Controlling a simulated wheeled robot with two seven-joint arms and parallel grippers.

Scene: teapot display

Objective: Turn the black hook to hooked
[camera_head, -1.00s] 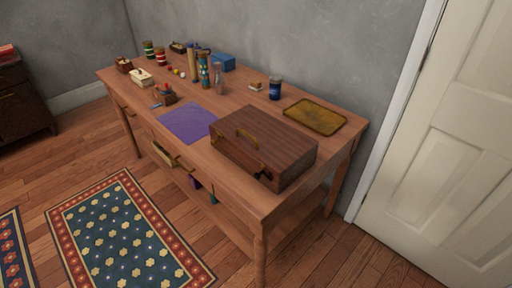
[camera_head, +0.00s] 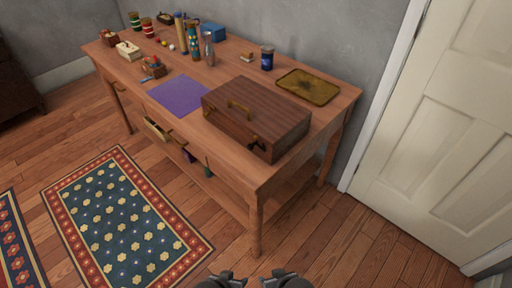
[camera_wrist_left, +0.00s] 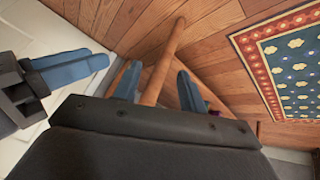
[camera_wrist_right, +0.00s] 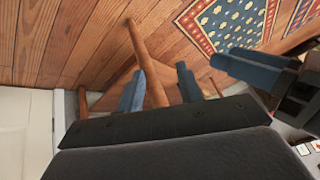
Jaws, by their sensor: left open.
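A brown wooden case (camera_head: 257,112) lies closed on the table. The small black hook (camera_head: 257,145) is on its front face, near the right end. It is too small to tell how it is turned. My left gripper (camera_head: 227,276) and right gripper (camera_head: 280,274) show at the bottom edge of the head view, in front of the table and well away from the case. The left wrist view shows my left gripper (camera_wrist_left: 158,84) with its blue fingers apart and nothing between them. The right wrist view shows my right gripper (camera_wrist_right: 160,84) likewise open and empty.
The wooden table (camera_head: 240,172) has an open drawer (camera_head: 157,128) at its front. A purple cloth (camera_head: 179,96) lies left of the case, and a brown tray (camera_head: 307,87) and a dark blue jar (camera_head: 267,58) stand behind it. A rug (camera_head: 125,222) lies on the floor.

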